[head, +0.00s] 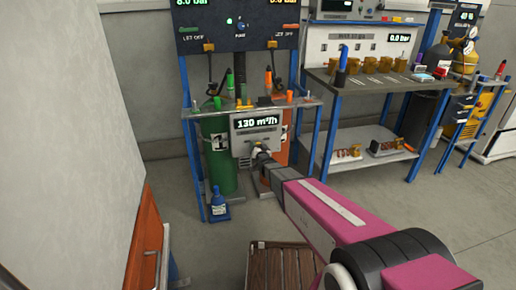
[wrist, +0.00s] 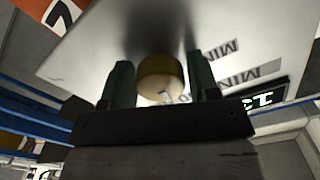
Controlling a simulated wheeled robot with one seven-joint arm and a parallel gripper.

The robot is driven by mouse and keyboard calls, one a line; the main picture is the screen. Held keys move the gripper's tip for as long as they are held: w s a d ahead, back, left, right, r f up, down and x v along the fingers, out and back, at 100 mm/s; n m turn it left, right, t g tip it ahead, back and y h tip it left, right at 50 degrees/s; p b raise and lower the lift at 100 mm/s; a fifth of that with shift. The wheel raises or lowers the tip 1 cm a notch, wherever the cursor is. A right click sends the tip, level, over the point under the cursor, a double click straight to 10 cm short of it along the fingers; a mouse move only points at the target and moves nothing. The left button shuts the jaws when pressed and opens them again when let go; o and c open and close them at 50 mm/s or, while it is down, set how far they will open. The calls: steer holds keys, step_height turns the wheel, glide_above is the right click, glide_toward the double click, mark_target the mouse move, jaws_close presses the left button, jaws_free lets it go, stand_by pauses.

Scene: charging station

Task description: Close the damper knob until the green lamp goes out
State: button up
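The damper box (head: 256,126) is a grey unit on the bench front, reading "130 m³/h". My gripper (head: 260,150) is at the lower part of its face. In the wrist view, a round brass knob (wrist: 160,78) shows between the two dark green fingers of my gripper (wrist: 161,78). The fingers stand apart, one on each side of the knob, with hardly any gap. I cannot tell if they touch it. MIN lettering is on the plate beside it. A small green lamp (head: 229,21) appears lit on the dark panel above; whether it is the task's lamp is unclear.
A green cylinder (head: 217,155) and an orange cylinder (head: 282,150) stand behind the box. A wooden slatted pallet (head: 280,270) lies in front. A workbench (head: 375,82) with brass parts stands right.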

steer(key=c, duration=0.5)
steer(key=shift+n, duration=1.5)
steer(key=o, duration=0.9)
steer(key=shift+o, duration=0.2)
steer(key=shift+s, duration=0.1)
